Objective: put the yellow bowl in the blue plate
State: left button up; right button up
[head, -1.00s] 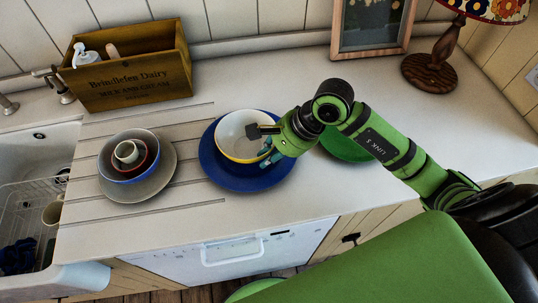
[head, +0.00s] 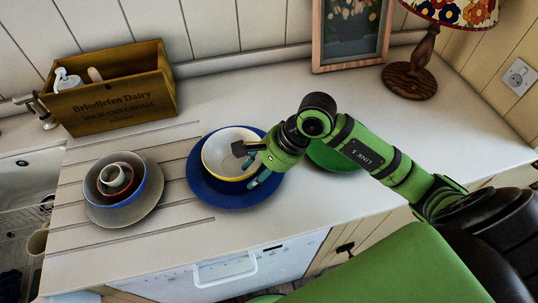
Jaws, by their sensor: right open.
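The yellow bowl (head: 222,153), white inside with a yellow outer wall, sits upright on the blue plate (head: 206,189) on the counter. My right gripper (head: 249,166) is open at the bowl's right side. One finger reaches over the bowl's rim and the other is outside it, above the plate. Whether the fingers touch the bowl I cannot tell. My left gripper is not in view.
A grey plate (head: 108,217) with nested bowls and a small cup stands to the left. A green plate (head: 325,157) lies partly behind my right arm. A wooden crate (head: 118,95), a picture frame (head: 318,40) and a lamp (head: 411,80) stand at the back. The sink is at the left.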

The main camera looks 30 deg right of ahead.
jog(key=b+v, duration=0.3)
jog(key=v, duration=0.9)
jog(key=shift+r, duration=0.2)
jog(key=shift+a, duration=0.1)
